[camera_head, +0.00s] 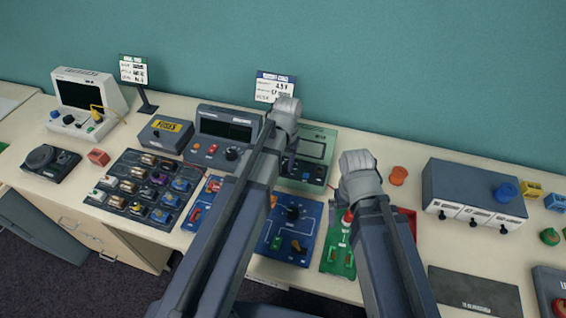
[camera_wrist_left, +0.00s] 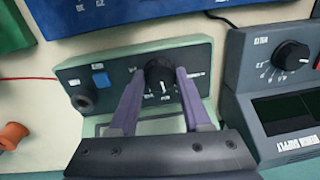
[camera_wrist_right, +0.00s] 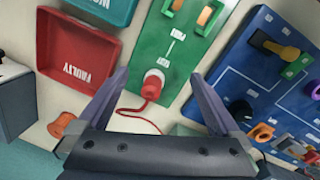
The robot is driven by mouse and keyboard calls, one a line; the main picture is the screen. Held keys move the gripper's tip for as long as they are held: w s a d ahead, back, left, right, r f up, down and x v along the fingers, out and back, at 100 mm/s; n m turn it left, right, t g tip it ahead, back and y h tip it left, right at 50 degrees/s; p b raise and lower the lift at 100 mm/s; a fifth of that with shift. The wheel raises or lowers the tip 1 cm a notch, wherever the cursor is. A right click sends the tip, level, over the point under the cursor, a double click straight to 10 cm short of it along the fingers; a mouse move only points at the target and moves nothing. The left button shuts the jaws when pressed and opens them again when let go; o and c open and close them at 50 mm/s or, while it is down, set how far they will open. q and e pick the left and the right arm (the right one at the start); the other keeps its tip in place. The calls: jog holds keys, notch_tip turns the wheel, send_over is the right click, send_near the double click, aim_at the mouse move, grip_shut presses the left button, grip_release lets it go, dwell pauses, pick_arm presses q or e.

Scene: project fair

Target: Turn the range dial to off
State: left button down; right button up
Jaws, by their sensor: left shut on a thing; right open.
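The range dial (camera_wrist_left: 158,75) is a black round knob with a white pointer line on the sloped front of a pale green meter (camera_wrist_left: 200,50). Its printed labels are too small to read surely. My left gripper (camera_wrist_left: 160,78) is shut on the dial, one finger on each side. In the head view the green meter (camera_head: 325,136) stands at the back of the table, partly covered by my left arm. My right gripper (camera_wrist_right: 158,80) is open and empty, above the table near a green board (camera_wrist_right: 185,45) with a red-capped plug (camera_wrist_right: 154,80).
A dark power supply (camera_head: 225,128) stands close beside the meter on the left. A blue board (camera_head: 290,240) lies in front. A red tray (camera_wrist_right: 80,52), an orange spool (camera_wrist_right: 62,124) and a grey box (camera_head: 470,185) are to the right.

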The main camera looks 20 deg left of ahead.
aim_at(284, 166)
pick_arm(q)
jog(key=shift+m, duration=0.6)
jog(key=shift+c, duration=1.8)
grip_release()
jog(key=shift+r, duration=0.1)
pick_arm(e)
jog(key=shift+r, duration=0.1)
pick_arm(q)
jog(key=r+p, duration=0.7)
jog(key=p, duration=0.1)
jog(key=shift+d+r, duration=0.2)
jog(key=shift+r, duration=0.15)
pick_arm(e)
notch_tip(284, 166, up, 8)
jog(key=shift+f, duration=0.2)
pick_arm(q)
jog(key=shift+f, duration=0.2)
pick_arm(e)
jog(key=shift+f, duration=0.15)
